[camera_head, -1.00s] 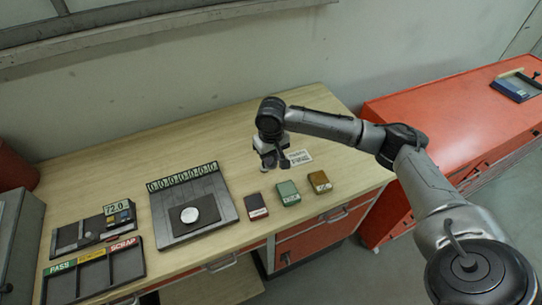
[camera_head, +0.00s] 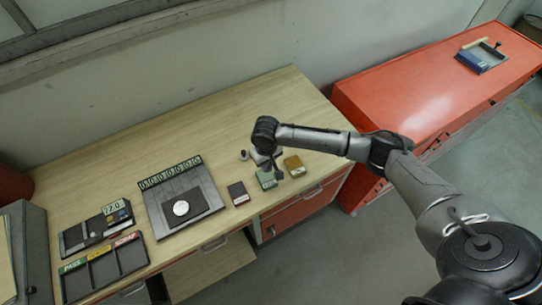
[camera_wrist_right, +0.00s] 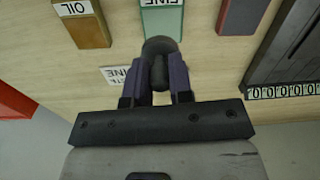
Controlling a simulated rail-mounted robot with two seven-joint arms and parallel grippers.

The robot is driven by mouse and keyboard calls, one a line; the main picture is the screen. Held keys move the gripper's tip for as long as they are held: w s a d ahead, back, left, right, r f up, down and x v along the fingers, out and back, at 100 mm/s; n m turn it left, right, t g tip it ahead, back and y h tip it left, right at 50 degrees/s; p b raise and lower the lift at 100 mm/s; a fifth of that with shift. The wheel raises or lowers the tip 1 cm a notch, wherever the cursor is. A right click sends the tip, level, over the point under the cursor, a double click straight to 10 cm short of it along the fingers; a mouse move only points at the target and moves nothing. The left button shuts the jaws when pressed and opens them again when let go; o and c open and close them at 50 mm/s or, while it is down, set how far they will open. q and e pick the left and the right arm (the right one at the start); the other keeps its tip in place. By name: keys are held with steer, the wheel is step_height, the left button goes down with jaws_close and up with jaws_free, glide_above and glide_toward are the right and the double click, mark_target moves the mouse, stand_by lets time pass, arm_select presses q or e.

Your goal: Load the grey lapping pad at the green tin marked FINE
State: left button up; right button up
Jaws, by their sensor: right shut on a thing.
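My right gripper (camera_wrist_right: 157,83) is shut on a dark grey, round-ended piece (camera_wrist_right: 160,60), which looks like the lapping pad. The green tin (camera_wrist_right: 162,24) stands just beyond the pad in the wrist view, its white label reading FINE upside down. The pad's end overlaps the tin's near edge there; I cannot tell whether they touch. In the head view, my right gripper (camera_head: 270,168) hangs over the back of the green tin (camera_head: 267,181) and partly hides it. My left gripper is out of view.
An amber tin marked OIL (camera_wrist_right: 82,24) and a dark red tin (camera_wrist_right: 239,15) flank the green one. A card (camera_wrist_right: 117,76) lies on the bench. Left are a dark plate with a pale disc (camera_head: 181,208) and a sorting tray (camera_head: 104,268). The bench's back right is clear.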

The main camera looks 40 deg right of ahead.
steer(key=shift+w+d, duration=0.2)
steer(key=shift+w, duration=0.05)
steer(key=shift+w+a+f+n, duration=0.2)
steer(key=shift+n, duration=0.1)
step_height(320, 180, down, 4)
steer(key=b, duration=0.5)
steer(key=shift+f+b, duration=0.8)
steer(key=shift+b, duration=0.25)
steer(key=shift+f, duration=0.15)
steer(key=shift+f, duration=0.35)
stand_by(0.8)
